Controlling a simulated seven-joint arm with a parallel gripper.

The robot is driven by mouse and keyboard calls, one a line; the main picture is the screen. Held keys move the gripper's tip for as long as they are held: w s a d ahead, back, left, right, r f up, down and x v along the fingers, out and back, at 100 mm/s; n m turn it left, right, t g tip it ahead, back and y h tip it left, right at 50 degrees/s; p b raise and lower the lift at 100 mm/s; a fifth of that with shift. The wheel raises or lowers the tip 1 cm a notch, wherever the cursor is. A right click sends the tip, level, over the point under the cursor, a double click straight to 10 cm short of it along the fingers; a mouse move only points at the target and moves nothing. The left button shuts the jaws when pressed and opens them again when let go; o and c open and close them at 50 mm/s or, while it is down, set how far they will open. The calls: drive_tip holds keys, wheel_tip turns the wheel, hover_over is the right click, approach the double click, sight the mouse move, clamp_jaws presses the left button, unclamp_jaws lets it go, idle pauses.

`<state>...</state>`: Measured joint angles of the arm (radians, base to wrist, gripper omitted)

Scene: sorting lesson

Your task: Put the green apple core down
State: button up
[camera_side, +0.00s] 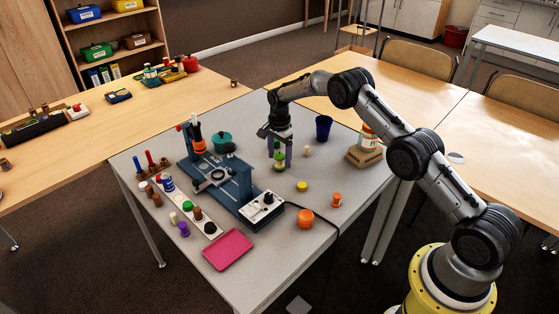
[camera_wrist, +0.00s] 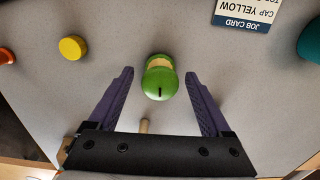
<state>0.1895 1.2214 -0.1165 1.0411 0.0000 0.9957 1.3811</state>
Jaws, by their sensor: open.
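The green apple core (camera_side: 280,166) has green ends and a paler tan middle; in the wrist view it (camera_wrist: 160,80) appears upright between my fingers. In the side view it is at the grey table top (camera_side: 265,205), right below my gripper (camera_side: 279,156). My gripper has purple fingers, spread apart in the wrist view (camera_wrist: 159,74), with a visible gap on each side of the core. Parts of the core are hidden by the fingers in the side view.
A yellow disc (camera_side: 302,186), an orange spool (camera_side: 336,199) and an orange round piece (camera_side: 305,219) lie nearby. A blue cup (camera_side: 323,128) and a small tan peg (camera_side: 306,151) stand close to my gripper. A blue fixture (camera_side: 230,180) and a pink tray (camera_side: 228,250) are at left.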

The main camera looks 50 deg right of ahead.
wheel_tip(320, 180, up, 11)
wheel_tip(320, 180, up, 11)
drive_tip(key=n+t, duration=0.1)
drive_tip(key=n, duration=0.2)
hover_over(279, 155)
drive_tip(key=s+a, duration=0.3)
drive_tip(key=s, duration=0.2)
drive_tip(key=s+a+r+n+t, duration=0.2)
drive_tip(key=s+a+r+n, duration=0.25)
drive_tip(key=s+r, duration=0.65)
drive_tip(key=s+a+r+n+t, duration=0.15)
drive_tip(key=s+n, duration=0.45)
drive_tip(key=s, duration=0.8)
drive_tip(key=s+a+f+n, duration=0.1)
drive_tip(key=s+f+n, duration=0.1)
drive_tip(key=s, duration=0.4)
drive_tip(key=s+a+f+n+t, duration=0.1)
drive_tip(key=s+f+n, duration=0.1)
drive_tip(key=s, duration=0.5)
drive_tip(key=shift+s+a, duration=0.15)
drive_tip(key=shift+s, duration=0.15)
